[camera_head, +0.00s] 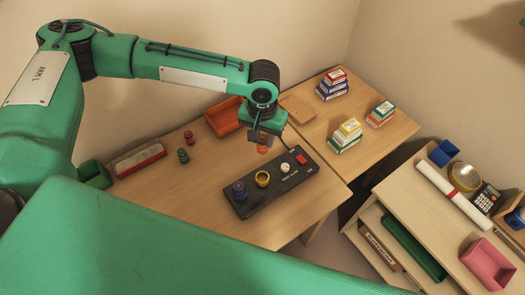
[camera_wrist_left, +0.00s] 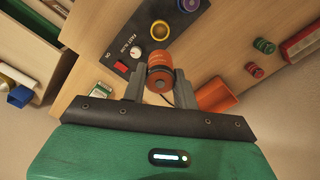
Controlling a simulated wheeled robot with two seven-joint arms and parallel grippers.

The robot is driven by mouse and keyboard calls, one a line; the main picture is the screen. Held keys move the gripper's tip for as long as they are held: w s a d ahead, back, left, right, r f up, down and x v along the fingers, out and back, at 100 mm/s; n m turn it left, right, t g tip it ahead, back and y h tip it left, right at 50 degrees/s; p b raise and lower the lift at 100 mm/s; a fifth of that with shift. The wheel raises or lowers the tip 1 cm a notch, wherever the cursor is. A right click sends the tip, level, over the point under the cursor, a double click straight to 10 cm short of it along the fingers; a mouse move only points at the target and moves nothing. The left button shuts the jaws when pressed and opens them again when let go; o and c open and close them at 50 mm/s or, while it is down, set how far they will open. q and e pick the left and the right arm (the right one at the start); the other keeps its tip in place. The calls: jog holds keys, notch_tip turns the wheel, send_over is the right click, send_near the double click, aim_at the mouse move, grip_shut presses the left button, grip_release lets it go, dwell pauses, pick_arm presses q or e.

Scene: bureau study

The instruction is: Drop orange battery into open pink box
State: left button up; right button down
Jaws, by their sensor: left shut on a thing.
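The orange battery (camera_wrist_left: 160,70) is a ribbed cylinder between the fingers of my left gripper (camera_wrist_left: 159,86) in the left wrist view. In the head view the left gripper (camera_head: 263,138) points down over the desk beside the black charger panel, shut on the orange battery (camera_head: 263,148). From these views I cannot tell whether the battery is clear of the desk. A pink open-topped box (camera_head: 488,263) sits on the low shelf unit at the lower right, far from the gripper. My right gripper is not in view.
The black panel (camera_head: 290,187) holds a purple battery (camera_head: 239,190), yellow ring (camera_head: 262,179), white knob and red switch. An orange bin (camera_head: 223,117) stands behind. Green and red cylinders stand left. Box stacks occupy the back desk. A white roll (camera_head: 452,195) and calculator (camera_head: 486,198) lie on the shelf unit.

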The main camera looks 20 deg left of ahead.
pick_arm(q)
jog(key=shift+r, duration=0.85)
